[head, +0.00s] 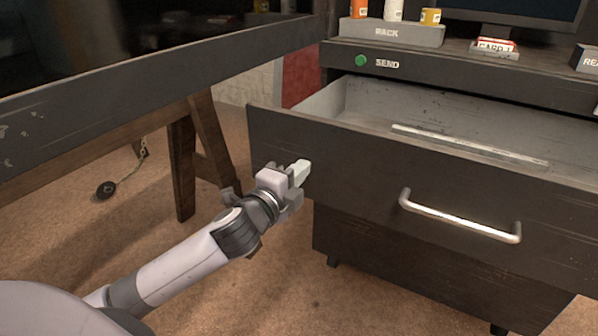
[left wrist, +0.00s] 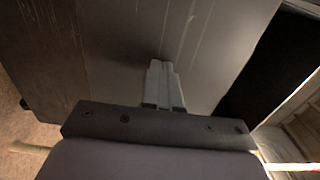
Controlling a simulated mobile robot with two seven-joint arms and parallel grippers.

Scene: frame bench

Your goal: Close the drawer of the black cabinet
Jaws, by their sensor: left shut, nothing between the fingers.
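The black cabinet (head: 360,250) stands at the right in the head view, with its top drawer (head: 340,165) pulled well out. The drawer's grey inside is visible, and a pale strip (head: 470,143) lies in it. A silver bar handle (head: 460,217) is on the drawer front. My left gripper (head: 303,170) is shut and empty, at the left part of the drawer front, left of the handle. In the left wrist view its closed fingers (left wrist: 163,82) point at a dark panel (left wrist: 150,35); I cannot tell whether they touch it. My right gripper is not in view.
A dark-framed table (head: 150,75) on wooden trestle legs (head: 185,160) stands at the left. A grey rack (head: 390,33) with small bottles, a card box (head: 495,46) and a green button (head: 361,61) are above the drawer. Brown floor is open below my arm.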

